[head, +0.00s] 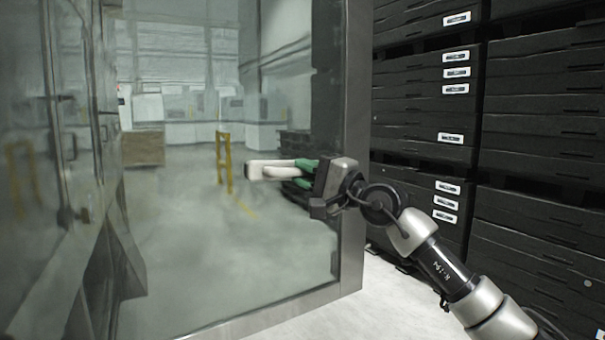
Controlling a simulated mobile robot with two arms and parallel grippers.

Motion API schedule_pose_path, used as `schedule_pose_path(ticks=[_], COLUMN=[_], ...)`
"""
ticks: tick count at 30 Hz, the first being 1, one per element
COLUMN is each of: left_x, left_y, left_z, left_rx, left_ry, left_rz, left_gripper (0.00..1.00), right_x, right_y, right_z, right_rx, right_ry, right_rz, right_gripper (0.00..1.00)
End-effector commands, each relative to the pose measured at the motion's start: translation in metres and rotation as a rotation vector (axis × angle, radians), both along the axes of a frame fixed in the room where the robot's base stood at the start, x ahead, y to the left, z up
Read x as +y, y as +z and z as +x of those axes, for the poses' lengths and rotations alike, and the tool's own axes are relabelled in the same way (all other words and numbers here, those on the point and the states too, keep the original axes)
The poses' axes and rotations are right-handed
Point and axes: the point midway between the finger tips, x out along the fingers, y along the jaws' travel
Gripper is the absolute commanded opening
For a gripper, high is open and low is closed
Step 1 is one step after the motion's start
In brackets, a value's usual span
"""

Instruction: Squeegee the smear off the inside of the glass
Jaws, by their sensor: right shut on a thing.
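A large glass pane (255,235) in a grey metal frame fills the left and middle of the head view. It looks hazy, and I cannot make out a separate smear on it. My right gripper (302,171) is in front of the pane near its right frame post, pointing left. It is shut on a tool with a green part (306,165) and a pale, bar-like part (262,171), which looks like the squeegee. I cannot tell whether the tool touches the glass. My left gripper is not in view.
Stacked black crates (530,130) with white labels stand to the right, behind my right arm. A grey metal machine wall (75,150) runs along the left. A yellow rail (224,162) and open floor show through the glass.

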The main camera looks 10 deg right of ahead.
Motion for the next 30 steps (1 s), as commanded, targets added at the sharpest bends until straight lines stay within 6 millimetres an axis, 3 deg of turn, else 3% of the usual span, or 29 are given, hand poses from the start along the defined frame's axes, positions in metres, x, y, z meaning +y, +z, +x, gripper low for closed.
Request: schedule_pose_path(ticks=[15,30], left_x=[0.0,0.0], left_y=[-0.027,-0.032], left_z=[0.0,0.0], left_rx=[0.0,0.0], left_ry=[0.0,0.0], left_rz=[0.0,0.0], left_gripper=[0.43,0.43], right_x=[-0.02,-0.022], right_y=[-0.001,-0.001], right_z=[-0.047,-0.054], right_rx=[-0.005,-0.004], right_ry=[-0.001,0.001], right_rz=[0.001,0.002], right_gripper=[0.0,0.0])
